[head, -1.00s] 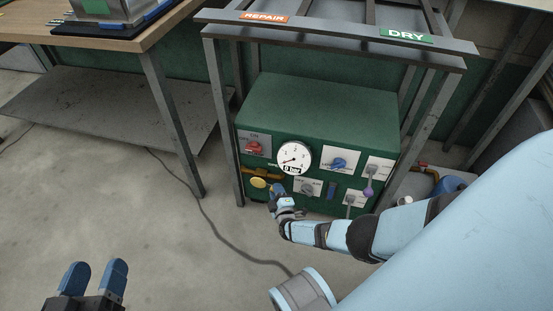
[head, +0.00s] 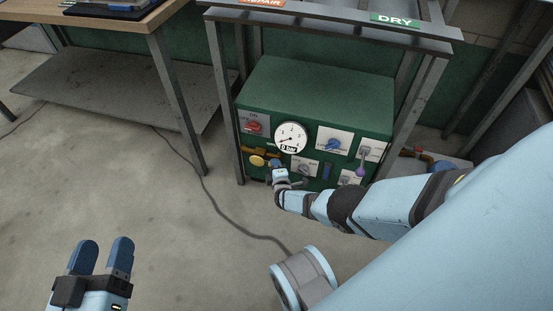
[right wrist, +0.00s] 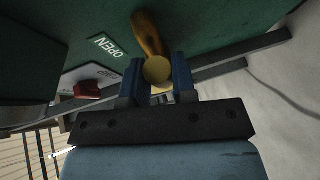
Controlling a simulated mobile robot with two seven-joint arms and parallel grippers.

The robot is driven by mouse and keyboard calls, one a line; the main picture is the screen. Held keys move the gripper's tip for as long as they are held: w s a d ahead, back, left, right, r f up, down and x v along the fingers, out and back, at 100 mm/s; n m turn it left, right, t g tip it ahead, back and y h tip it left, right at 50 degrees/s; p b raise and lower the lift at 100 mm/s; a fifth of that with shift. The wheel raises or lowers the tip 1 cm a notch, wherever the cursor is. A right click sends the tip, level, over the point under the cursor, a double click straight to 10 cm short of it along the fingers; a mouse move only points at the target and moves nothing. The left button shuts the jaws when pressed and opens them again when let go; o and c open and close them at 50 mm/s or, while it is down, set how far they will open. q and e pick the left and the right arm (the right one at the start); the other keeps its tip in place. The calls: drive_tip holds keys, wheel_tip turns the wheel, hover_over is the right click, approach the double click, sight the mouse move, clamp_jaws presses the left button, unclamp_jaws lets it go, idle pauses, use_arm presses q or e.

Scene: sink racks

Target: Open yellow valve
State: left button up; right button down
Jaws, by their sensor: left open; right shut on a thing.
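The yellow valve (head: 257,161) is at the lower left of the green box's front panel, with a round yellow end and a darker yellow body. My right gripper (head: 275,165) is at the panel beside it. In the right wrist view, the valve's orange-yellow stem (right wrist: 147,32) and round end (right wrist: 157,69) show between the blue fingers of my right gripper (right wrist: 158,75), which is shut on the valve. The finger contact is partly hidden. My left gripper (head: 101,246) is open and empty over the floor at the lower left.
The green box (head: 315,95) stands under a metal rack (head: 222,100). Its panel has a gauge (head: 290,137) at 0 bar, a red switch (head: 254,127) and a blue knob (head: 333,144). A cable (head: 225,222) crosses the floor. A wooden table (head: 120,28) stands left.

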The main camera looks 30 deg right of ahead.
use_arm(q)
drive_tip(key=shift+r, duration=0.2)
use_arm(e)
drive_tip(key=shift+d+r, duration=0.1)
drive_tip(key=c, duration=0.9)
unclamp_jaws()
use_arm(q)
wheel_tip(320, 180, up, 7)
drive_tip(key=t+p, duration=0.3)
drive_tip(key=p, duration=0.3)
drive_tip(key=a+f+g+y+p, duration=0.2)
drive_tip(key=a+f+g, duration=0.1)
drive_tip(key=f, duration=0.4)
drive_tip(key=shift+s+a+f+n+y+p, duration=0.15)
drive_tip(key=shift+s+f+n+y+p, duration=0.05)
drive_tip(key=shift+n+y+p, duration=0.2)
use_arm(e)
drive_tip(key=v, duration=1.3)
drive_tip(key=shift+s, duration=0.35)
drive_tip(key=shift+r, duration=0.15)
